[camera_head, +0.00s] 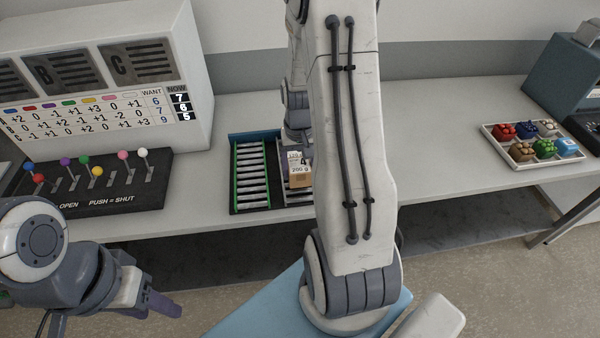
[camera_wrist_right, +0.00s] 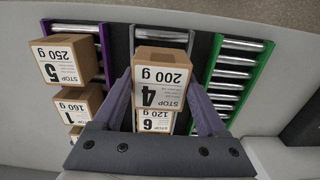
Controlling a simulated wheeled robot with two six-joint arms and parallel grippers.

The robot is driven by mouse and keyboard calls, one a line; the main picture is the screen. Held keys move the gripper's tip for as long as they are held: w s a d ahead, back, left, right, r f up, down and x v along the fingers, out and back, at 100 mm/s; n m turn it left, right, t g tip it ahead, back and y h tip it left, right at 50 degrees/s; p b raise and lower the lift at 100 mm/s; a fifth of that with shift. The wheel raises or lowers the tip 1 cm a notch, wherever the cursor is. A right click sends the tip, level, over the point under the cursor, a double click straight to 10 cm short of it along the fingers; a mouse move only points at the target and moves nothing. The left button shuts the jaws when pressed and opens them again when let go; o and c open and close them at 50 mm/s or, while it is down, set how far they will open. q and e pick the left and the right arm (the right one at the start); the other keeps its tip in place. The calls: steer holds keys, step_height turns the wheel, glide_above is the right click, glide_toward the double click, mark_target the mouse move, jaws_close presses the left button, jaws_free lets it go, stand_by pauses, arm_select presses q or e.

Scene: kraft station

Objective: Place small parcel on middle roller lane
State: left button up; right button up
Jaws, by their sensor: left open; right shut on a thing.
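My right gripper (camera_wrist_right: 160,82) is shut on a small brown parcel (camera_wrist_right: 162,60) labelled 4, 200 g. The parcel is over the middle roller lane (camera_wrist_right: 163,33), whose grey end shows beyond it. I cannot tell whether it touches the rollers. The parcel also shows in the head view (camera_head: 299,178), where my right arm hides the gripper and part of the lanes. Another parcel (camera_wrist_right: 155,120), labelled 6, 120 g, is in the middle lane, partly hidden behind parcel 4 and the gripper. My left gripper (camera_head: 165,304) is open and empty at the lower left, away from the bench.
The green lane (camera_head: 251,172) is empty. The purple lane (camera_wrist_right: 78,28) bears parcels 5 (camera_wrist_right: 66,60) and 1 (camera_wrist_right: 75,103). A lever panel (camera_head: 110,190) and display board (camera_head: 95,85) stand left; a tray of coloured blocks (camera_head: 519,163) lies right.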

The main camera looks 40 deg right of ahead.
mark_target(300, 175)
step_height(300, 175, down, 3)
steer(key=shift+f, duration=0.1)
steer(key=shift+f, duration=0.15)
steer(key=o, duration=1.5)
steer(key=shift+r+p, duration=0.25)
steer(key=shift+p, duration=0.05)
steer(key=shift+r, duration=0.25)
step_height(300, 175, up, 11)
steer(key=shift+r+b, duration=0.2)
steer(key=shift+b, duration=0.65)
